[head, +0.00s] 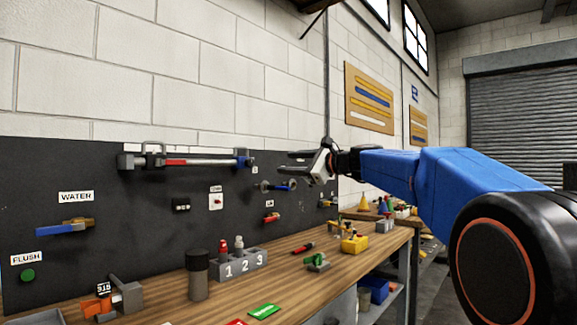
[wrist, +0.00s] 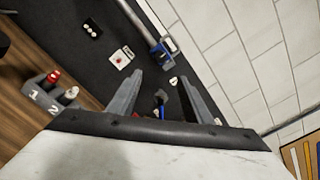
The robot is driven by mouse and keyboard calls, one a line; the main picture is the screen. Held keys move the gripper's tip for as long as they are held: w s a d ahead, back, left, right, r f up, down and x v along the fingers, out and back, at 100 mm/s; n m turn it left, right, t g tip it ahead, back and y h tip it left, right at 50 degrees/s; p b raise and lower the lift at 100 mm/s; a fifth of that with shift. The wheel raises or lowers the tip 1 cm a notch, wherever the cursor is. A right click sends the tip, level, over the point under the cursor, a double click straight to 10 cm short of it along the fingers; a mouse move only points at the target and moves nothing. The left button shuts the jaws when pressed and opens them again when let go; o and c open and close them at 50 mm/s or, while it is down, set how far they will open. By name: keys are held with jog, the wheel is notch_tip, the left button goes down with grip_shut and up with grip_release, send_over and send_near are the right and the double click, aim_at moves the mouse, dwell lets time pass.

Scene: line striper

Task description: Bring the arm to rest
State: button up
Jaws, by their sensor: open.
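My gripper (head: 288,162) is raised in front of the dark pegboard, above the bench, with its fingers pointing left in the head view. In the wrist view my gripper (wrist: 164,80) shows two grey fingers spread apart with nothing held between them. A blue-handled tool on the board shows behind the gap. My blue arm reaches in from the right of the head view and is stretched out over the bench.
A torque wrench (head: 200,162) hangs on the pegboard (head: 130,215) left of the gripper. The air around the gripper looks clear.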

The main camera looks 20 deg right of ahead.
jog(key=s+a+f+n+g+h, duration=0.1)
jog(key=s+a+f+n+g, duration=0.3)
jog(key=s+f, duration=0.7)
jog(key=s+a+f+n+g+h, duration=0.2)
jog(key=s+a+f+n, duration=0.35)
jog(key=s+f, duration=0.55)
jog(key=s+d+f+n+g+h, duration=0.2)
jog(key=s+f+n, duration=0.4)
jog(key=s+f, duration=0.5)
jog(key=s+d+f+n+g+h, duration=0.2)
jog(key=s+d+f+n+h, duration=0.2)
jog(key=s+f, duration=0.8)
notch_tip(320, 180, down, 5)
jog(key=shift+s+d+r+n+g, duration=0.15)
jog(key=shift+n+g, duration=0.25)
jog(key=shift+n, duration=0.45)
